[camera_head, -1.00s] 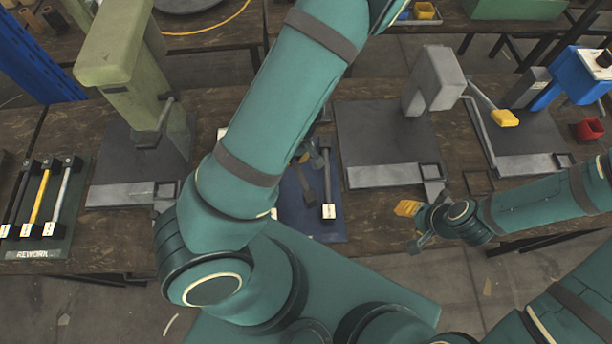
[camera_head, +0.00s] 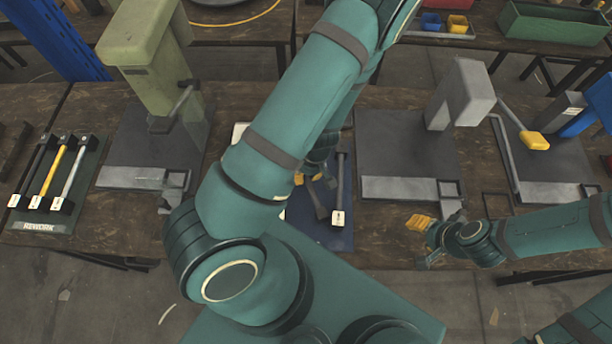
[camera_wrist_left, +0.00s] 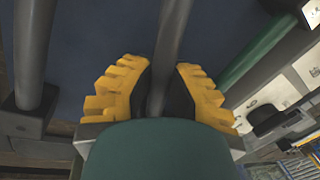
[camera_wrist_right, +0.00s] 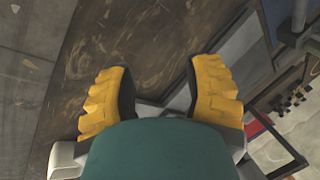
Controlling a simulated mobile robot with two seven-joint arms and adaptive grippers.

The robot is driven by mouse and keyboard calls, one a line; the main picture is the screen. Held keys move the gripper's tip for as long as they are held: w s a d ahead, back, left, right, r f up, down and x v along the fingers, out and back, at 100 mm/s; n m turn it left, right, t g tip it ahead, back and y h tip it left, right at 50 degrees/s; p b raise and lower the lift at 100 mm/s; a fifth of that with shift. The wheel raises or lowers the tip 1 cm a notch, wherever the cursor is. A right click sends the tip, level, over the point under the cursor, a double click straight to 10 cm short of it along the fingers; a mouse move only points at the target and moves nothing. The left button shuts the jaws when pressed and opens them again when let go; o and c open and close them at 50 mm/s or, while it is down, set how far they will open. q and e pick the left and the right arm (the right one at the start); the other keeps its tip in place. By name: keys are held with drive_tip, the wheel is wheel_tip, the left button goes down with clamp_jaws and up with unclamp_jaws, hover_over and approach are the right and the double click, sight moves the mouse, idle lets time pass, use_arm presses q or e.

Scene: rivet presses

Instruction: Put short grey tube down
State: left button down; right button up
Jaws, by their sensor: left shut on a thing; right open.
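My left gripper (camera_head: 314,179) is over the blue mat (camera_head: 330,236), partly hidden by my left arm. In the left wrist view its yellow fingers (camera_wrist_left: 155,92) are shut around a grey tube (camera_wrist_left: 172,35). That short grey tube (camera_head: 319,201) shows slanting over the mat in the head view; whether it touches the mat cannot be told. Another grey tube (camera_head: 341,180) with a white-labelled end block lies on the mat to its right. It also shows at the left of the left wrist view (camera_wrist_left: 32,50). My right gripper (camera_head: 420,228) is open and empty near the table's front edge.
A rework rack (camera_head: 42,222) with black, yellow and silver tubes lies at the left. A green press (camera_head: 145,60) stands left of the mat; a grey press (camera_head: 462,95) stands to its right. A lever with a yellow handle (camera_head: 535,140) is farther right.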

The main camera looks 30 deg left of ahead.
use_arm(q)
drive_tip(key=shift+f, duration=0.25)
drive_tip(key=shift+f, duration=0.15)
drive_tip(key=c, duration=1)
unclamp_jaws()
